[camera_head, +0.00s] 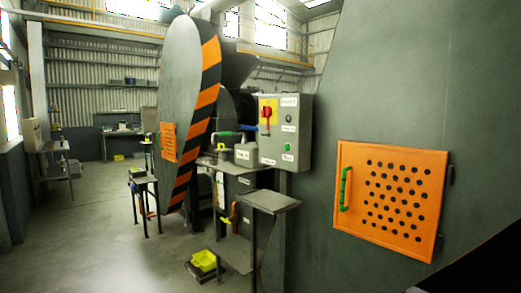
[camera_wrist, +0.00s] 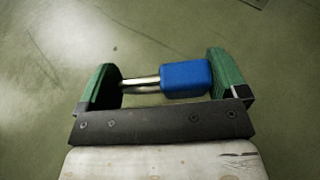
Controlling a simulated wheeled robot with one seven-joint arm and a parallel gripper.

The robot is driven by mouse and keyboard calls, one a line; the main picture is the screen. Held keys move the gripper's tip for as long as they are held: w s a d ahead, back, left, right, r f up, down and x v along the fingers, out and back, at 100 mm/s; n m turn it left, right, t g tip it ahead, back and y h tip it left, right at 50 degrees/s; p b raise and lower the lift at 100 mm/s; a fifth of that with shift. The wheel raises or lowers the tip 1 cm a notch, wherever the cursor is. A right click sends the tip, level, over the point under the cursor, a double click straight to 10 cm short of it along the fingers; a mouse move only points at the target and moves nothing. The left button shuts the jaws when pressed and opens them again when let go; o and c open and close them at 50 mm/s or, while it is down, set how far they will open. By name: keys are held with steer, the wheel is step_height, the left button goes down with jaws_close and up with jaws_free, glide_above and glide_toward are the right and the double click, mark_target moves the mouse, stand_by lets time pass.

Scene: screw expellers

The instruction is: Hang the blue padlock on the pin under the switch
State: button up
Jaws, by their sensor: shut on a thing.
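The blue padlock (camera_wrist: 186,79) is in the wrist view, lying sideways with its body at the right and its metal shackle (camera_wrist: 138,84) pointing left. My gripper (camera_wrist: 164,72) is shut on it: the right green finger presses the body and the left one meets the shackle end. In the head view, the switch (camera_head: 267,115) is a red handle on a yellow plate, on the front of a grey control box (camera_head: 299,145). A white label sits below the switch. I cannot make out the pin there. My gripper and the padlock do not show in the head view.
A small grey stand (camera_head: 270,201) is below the control box. An orange perforated door (camera_head: 391,200) with a green handle is on the large grey housing to the right.

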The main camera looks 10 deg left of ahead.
steer(key=shift+r, duration=0.1)
steer(key=w+r+m+h, duration=0.1)
steer(key=w+r+m, duration=0.15)
steer(key=r, duration=1.65)
steer(key=w+d+r+m+t, duration=0.1)
steer(key=r+m, duration=0.3)
steer(key=r, duration=1.5)
steer(key=w+r+m+h, duration=0.1)
steer(key=r+m, duration=0.3)
steer(key=r, duration=1.5)
steer(key=s+d+r+m+t+h, duration=0.1)
steer(key=s+d+r+m, duration=0.15)
steer(key=r, duration=0.65)
steer(key=s+d+r+m+h, duration=0.1)
steer(key=s+d+r+m, duration=0.15)
steer(key=r, duration=0.65)
steer(key=s+d+r+m+t, duration=0.1)
steer(key=d+r+m, duration=0.15)
steer(key=r, duration=0.55)
steer(key=s+d+r+m+h, duration=0.1)
steer(key=s+d+r+m, duration=0.1)
steer(key=s+d+r, duration=0.65)
steer(key=s+d+r+m+h, duration=0.2)
steer(key=s+d+r, duration=0.15)
steer(key=r, duration=0.95)
steer(key=w+d, duration=0.5)
steer(key=w, duration=0.1)
steer(key=shift+w+d+t, duration=0.3)
steer(key=shift+t, duration=0.1)
